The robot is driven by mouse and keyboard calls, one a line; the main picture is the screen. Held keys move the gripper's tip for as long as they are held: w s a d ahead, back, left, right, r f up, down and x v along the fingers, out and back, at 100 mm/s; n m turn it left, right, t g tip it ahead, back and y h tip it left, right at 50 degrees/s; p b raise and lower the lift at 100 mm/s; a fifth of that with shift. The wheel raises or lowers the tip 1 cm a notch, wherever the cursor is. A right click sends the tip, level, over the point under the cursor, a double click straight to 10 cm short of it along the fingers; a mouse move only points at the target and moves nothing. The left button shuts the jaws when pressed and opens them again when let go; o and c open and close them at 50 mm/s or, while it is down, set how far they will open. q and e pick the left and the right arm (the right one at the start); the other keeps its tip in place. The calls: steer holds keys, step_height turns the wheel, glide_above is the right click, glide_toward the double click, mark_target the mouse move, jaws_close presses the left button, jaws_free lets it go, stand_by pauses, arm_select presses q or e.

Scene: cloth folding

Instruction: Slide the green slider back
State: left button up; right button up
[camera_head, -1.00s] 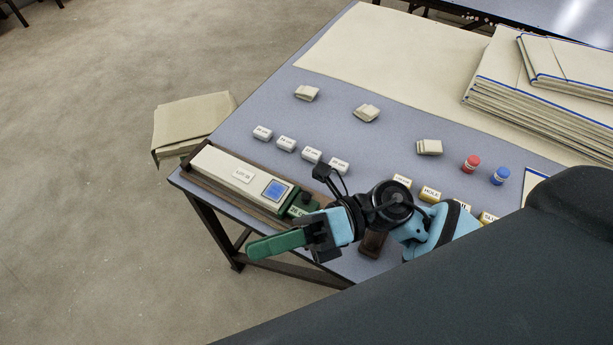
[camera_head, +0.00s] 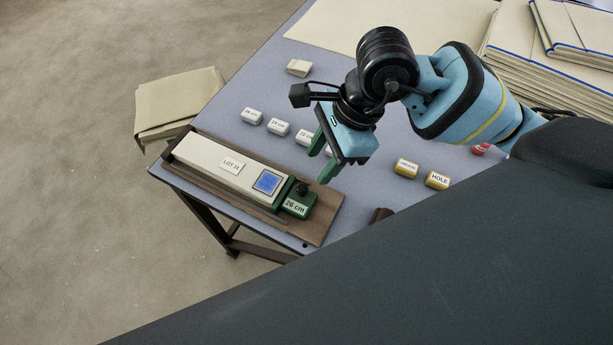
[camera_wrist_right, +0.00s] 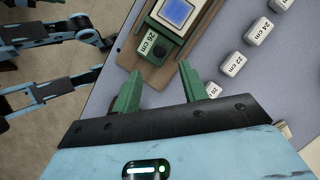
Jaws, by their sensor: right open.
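The green slider (camera_head: 297,201), marked "26 cm" and topped by a black knob, sits at the right end of a beige measuring device (camera_head: 222,165). It adjoins the body beside the blue display. The right wrist view shows the slider (camera_wrist_right: 147,46) just beyond my fingertips. My right gripper (camera_head: 322,161) is open and empty, its green fingers above and behind the slider, apart from it. Both fingers (camera_wrist_right: 160,76) show in the right wrist view with a gap between them.
The device lies on a brown wooden base (camera_head: 326,215) at the table's front left corner. White length blocks (camera_head: 278,127) stand behind it. Yellow labelled blocks (camera_head: 437,180) are to the right. A folded cloth stack (camera_head: 178,103) is beyond the left edge.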

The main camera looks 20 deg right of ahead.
mark_target(303, 187)
steer(key=x, duration=0.7)
steer(key=shift+a+f, duration=0.1)
steer(key=shift+c, duration=0.4)
jaws_close()
